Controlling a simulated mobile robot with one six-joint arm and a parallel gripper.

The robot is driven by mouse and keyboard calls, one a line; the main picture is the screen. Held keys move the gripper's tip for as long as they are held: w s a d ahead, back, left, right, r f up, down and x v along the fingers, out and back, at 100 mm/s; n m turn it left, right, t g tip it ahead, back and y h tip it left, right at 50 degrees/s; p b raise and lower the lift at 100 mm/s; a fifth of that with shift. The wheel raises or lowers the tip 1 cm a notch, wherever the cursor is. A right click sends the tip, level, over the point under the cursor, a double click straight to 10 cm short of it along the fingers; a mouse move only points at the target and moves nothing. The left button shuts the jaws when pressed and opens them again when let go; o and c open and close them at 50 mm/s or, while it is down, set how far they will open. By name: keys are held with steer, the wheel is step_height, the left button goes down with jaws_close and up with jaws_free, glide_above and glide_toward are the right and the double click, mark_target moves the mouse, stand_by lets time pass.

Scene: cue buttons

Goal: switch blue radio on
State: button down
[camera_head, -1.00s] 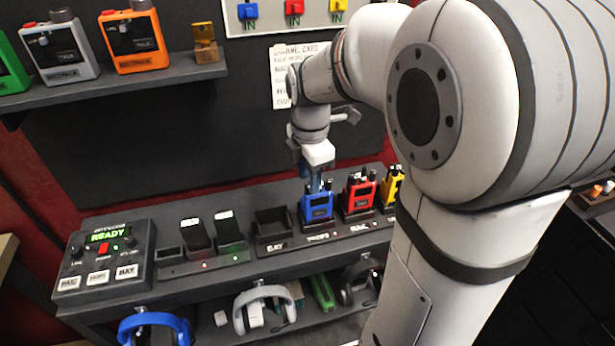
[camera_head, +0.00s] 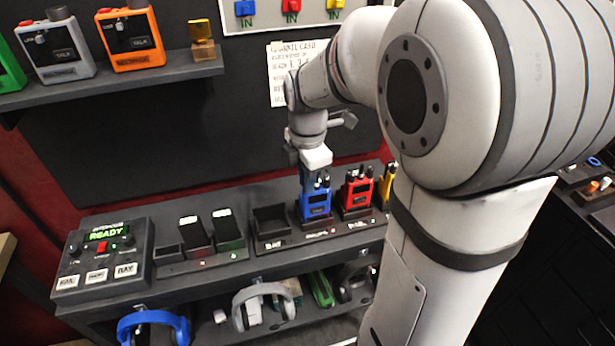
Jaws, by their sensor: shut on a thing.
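The blue radio (camera_head: 314,204) stands upright in its slot of the dark rack on the bench, left of the red radio (camera_head: 357,194). My gripper (camera_head: 315,178) is directly above the blue radio, pointing down, with its fingers at the radio's top, where the knobs are. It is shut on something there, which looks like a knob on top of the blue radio. The fingertips are small and partly hidden, so I cannot see the exact contact or which way the knob is turned.
A yellow radio (camera_head: 387,185) stands right of the red one, partly behind my arm. An empty bay (camera_head: 271,221) is to the left. A control box (camera_head: 103,252) reading READY sits at the bench's left end. Headsets hang below; a shelf (camera_head: 110,82) with radios is upper left.

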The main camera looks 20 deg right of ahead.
steer(key=shift+m, duration=0.3)
steer(key=m, duration=0.3)
steer(key=shift+m, duration=1.8)
steer(key=c, duration=1.4)
jaws_free()
steer(key=shift+r+b, duration=0.3)
steer(key=shift+r, duration=3.65)
